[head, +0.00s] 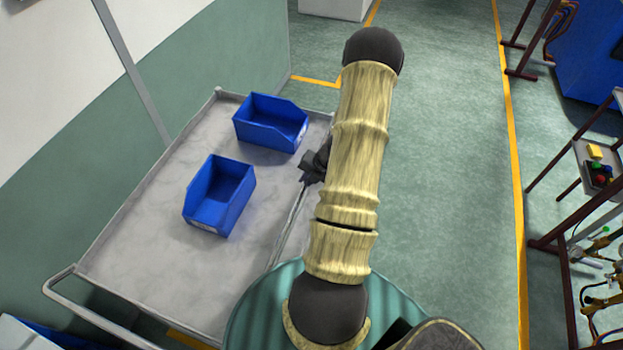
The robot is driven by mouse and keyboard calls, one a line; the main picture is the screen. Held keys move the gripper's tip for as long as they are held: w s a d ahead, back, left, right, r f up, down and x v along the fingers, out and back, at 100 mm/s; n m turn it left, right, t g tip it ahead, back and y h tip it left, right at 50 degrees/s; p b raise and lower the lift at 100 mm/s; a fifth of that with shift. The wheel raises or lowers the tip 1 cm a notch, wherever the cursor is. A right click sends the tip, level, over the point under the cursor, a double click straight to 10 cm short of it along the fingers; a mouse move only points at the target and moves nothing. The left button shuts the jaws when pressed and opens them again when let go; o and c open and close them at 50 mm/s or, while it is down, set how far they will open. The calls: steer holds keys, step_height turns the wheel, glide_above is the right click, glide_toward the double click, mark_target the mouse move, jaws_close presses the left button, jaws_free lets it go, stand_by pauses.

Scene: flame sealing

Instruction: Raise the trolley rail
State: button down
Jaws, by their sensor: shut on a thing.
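The grey trolley (135,245) stands at the left with a flat, marbled top. Its side rail (289,227) is a thin metal bar along the trolley's right edge. My gripper (312,172) is a small dark shape at this right edge and is shut on the rail. My own arm hides part of the gripper and the far part of the rail. How high the rail stands against the trolley top is hard to tell from this view.
Two open blue bins, one farther back (271,122) and one nearer (219,195), stand on the trolley top. A green and white wall (215,60) runs close behind the trolley. Green floor (450,180) is clear to the right, up to a rack (548,243) with equipment.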

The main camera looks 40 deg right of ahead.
steer(key=shift+w+a, duration=0.1)
steer(key=shift+w, duration=0.05)
steer(key=c, duration=1.5)
jaws_free()
steer(key=shift+r, duration=0.1)
steer(key=v, duration=1.7)
